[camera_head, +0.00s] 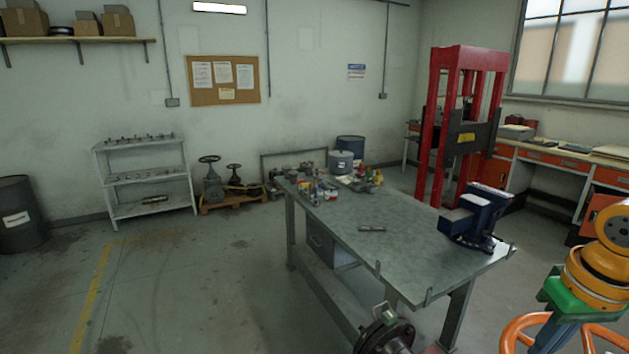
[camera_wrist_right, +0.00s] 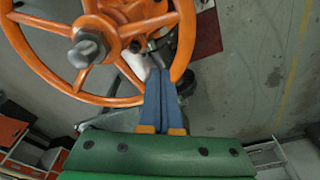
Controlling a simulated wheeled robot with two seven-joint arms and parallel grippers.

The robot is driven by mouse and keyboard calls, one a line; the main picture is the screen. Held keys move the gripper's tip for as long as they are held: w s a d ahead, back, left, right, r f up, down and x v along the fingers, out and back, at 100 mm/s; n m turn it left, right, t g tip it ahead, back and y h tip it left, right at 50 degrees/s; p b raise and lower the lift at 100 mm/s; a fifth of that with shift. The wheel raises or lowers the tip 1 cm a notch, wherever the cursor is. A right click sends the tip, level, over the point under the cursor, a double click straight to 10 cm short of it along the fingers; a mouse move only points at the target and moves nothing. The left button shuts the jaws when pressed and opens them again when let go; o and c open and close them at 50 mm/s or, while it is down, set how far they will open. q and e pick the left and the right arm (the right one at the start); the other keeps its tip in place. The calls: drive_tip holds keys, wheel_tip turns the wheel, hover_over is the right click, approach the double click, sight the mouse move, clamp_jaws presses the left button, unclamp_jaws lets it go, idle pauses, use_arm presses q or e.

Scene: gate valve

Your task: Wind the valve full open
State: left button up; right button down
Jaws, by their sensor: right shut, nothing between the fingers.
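The valve's orange handwheel (camera_wrist_right: 100,92) fills the upper left of the right wrist view, with its grey hub nut (camera_wrist_right: 88,48) and spokes visible. In the head view, part of the wheel (camera_head: 514,333) shows at the bottom right, partly behind my right arm. My right gripper (camera_wrist_right: 160,72) is shut and empty. Its two blue fingers lie together across the lower right rim, with tips over an opening between spokes. I cannot tell whether they pass through or touch the rim. The gripper's green body (camera_head: 568,300) shows in the head view. My left gripper is not in view.
A dark round flange (camera_head: 388,338) stands at the bottom centre of the head view. Beyond it is a metal workbench (camera_head: 400,265) with a blue vise (camera_head: 478,218). A red press (camera_head: 438,130) stands behind. The floor at left is largely clear.

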drive_tip(key=shift+f, duration=0.1)
drive_tip(key=shift+f+b, duration=1.3)
drive_tip(key=shift+f, duration=1.45)
drive_tip(key=shift+s, duration=0.1)
drive_tip(key=s+p, duration=0.1)
drive_tip(key=s, duration=0.4)
drive_tip(key=shift+s+d+r, duration=0.1)
drive_tip(key=shift+s, duration=0.1)
drive_tip(key=s+d+b, duration=0.2)
drive_tip(key=b, duration=0.1)
drive_tip(key=s+d+b, duration=0.2)
drive_tip(key=d+b, duration=0.1)
drive_tip(key=s+d+b, duration=0.2)
drive_tip(key=d+b, duration=0.1)
drive_tip(key=shift+d+r, duration=0.1)
drive_tip(key=shift+d, duration=0.6)
